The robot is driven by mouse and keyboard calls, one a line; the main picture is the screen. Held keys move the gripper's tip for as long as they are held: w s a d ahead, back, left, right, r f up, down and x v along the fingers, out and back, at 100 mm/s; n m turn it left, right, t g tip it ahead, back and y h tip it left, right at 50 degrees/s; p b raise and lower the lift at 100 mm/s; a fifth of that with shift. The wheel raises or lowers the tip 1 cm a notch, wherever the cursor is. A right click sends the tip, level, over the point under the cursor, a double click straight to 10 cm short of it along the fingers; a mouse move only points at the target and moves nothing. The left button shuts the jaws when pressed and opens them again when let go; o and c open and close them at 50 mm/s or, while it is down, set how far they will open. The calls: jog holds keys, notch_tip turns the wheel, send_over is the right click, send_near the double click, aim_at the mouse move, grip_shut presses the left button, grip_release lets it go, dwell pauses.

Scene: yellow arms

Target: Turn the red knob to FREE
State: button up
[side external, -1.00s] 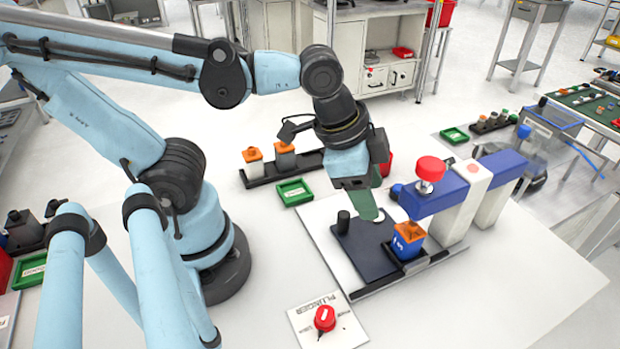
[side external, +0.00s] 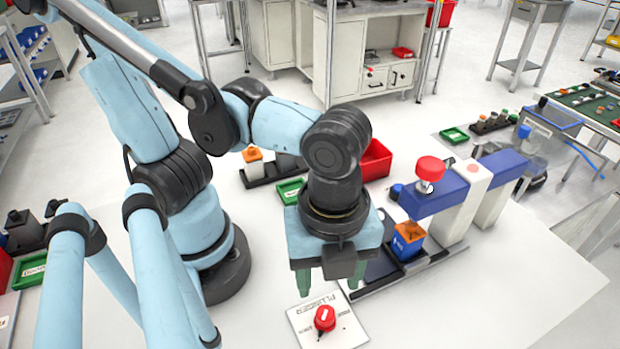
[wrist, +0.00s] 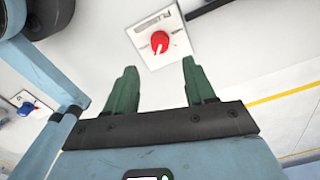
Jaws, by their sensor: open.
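The red knob (side external: 325,318) sits on a white plate (side external: 348,330) marked PLUNGER at the front of the white table. It carries a white pointer line; the small position labels are too small to read. The knob also shows in the wrist view (wrist: 160,41), beyond the fingertips and between them. My gripper (side external: 332,284) is open and empty, with its green fingers pointing down, above and behind the plate and apart from the knob. Both green fingers show spread in the wrist view (wrist: 160,75).
A blue-and-white press (side external: 440,195) with a red top knob stands right of my gripper. A blue block with an orange top (side external: 408,240) sits under it. A red bin (side external: 376,160) and a green tray (side external: 291,190) lie behind. A blue knob (wrist: 26,108) shows in the wrist view.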

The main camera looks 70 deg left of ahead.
aim_at(325, 311)
jog(key=shift+f, duration=4.35)
grip_shut()
